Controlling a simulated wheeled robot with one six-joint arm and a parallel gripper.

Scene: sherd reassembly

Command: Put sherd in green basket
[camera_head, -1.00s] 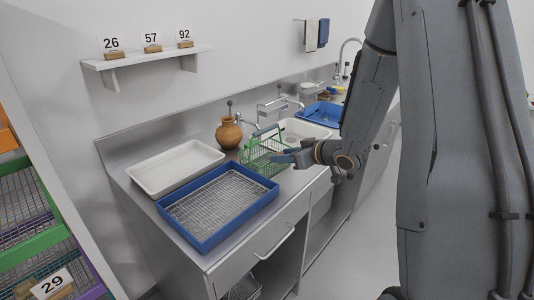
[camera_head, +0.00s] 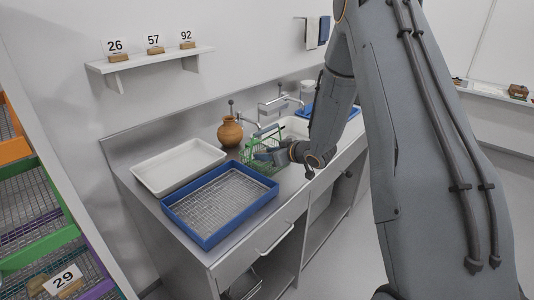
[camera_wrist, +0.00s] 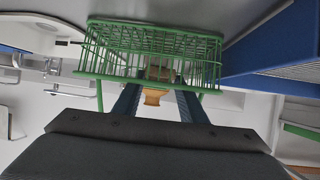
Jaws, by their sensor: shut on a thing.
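The green wire basket (camera_head: 262,158) stands on the steel counter between the blue tray and the sink. It also fills the top middle of the wrist view (camera_wrist: 100,62), upside down. My gripper (camera_head: 264,154) is at the basket's near right side in the head view. In the wrist view its two dark blue fingers (camera_wrist: 158,85) reach toward the basket, tips partly behind its wires.
A terracotta jar (camera_head: 230,131) stands behind the basket. A blue tray with a wire mesh (camera_head: 208,243) and a white tray (camera_head: 150,189) lie to the left. The sink and faucet (camera_head: 283,103) are behind right. A rack with number 29 (camera_head: 64,279) stands at the left.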

